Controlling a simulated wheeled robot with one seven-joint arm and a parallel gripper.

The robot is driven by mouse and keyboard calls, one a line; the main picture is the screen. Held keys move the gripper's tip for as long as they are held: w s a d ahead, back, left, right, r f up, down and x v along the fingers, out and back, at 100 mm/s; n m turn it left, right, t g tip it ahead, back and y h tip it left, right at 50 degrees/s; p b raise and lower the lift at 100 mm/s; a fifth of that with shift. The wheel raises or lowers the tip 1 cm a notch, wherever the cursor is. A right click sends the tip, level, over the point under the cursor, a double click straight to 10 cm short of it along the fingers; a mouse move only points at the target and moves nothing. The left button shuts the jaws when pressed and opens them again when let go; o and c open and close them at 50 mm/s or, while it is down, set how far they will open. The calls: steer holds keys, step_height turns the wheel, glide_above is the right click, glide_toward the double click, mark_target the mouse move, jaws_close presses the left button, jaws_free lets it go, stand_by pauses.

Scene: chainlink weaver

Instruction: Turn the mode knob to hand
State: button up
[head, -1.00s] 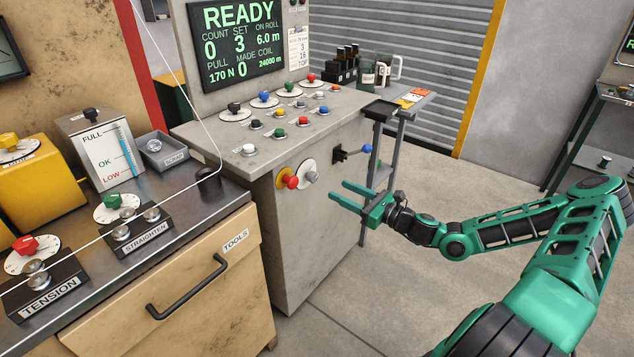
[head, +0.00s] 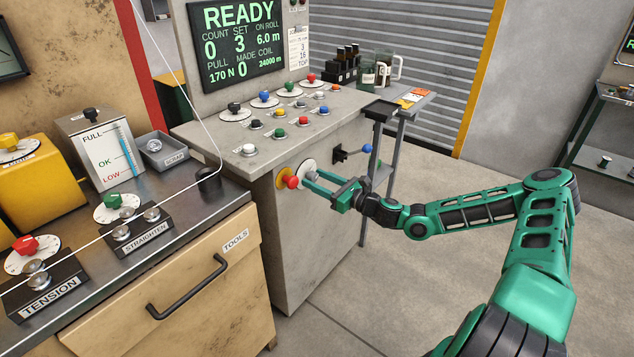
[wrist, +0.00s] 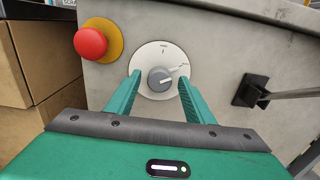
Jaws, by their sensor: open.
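The mode knob (wrist: 160,79) is a grey round knob on a white dial (wrist: 150,56) on the front face of the grey machine. In the wrist view its white pointer line aims right and slightly up, at a mark on the dial's right; another mark is at the top. The lettering is too small to read. My gripper (wrist: 156,90) is open, with one green finger on each side of the knob. Whether the fingers touch it I cannot tell. In the head view my gripper (head: 308,182) reaches the dial from the right and partly hides the knob.
A red mushroom button (wrist: 90,43) on a yellow ring sits just left of the dial. A black bracket with a lever (wrist: 251,90) is to the right; its blue ball (head: 367,148) shows in the head view. The screen (head: 240,40) reads READY. The floor before the machine is clear.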

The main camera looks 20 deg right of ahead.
steer(key=c, duration=1)
steer(key=shift+c, duration=0.2)
steer(key=shift+n, duration=0.3)
steer(key=n, duration=0.5)
steer(key=shift+w+d+n, duration=0.1)
steer(key=shift+d+n, duration=0.05)
steer(key=shift+n, duration=0.15)
steer(key=n, duration=0.5)
steer(key=shift+n, duration=0.3)
steer(key=o, duration=1)
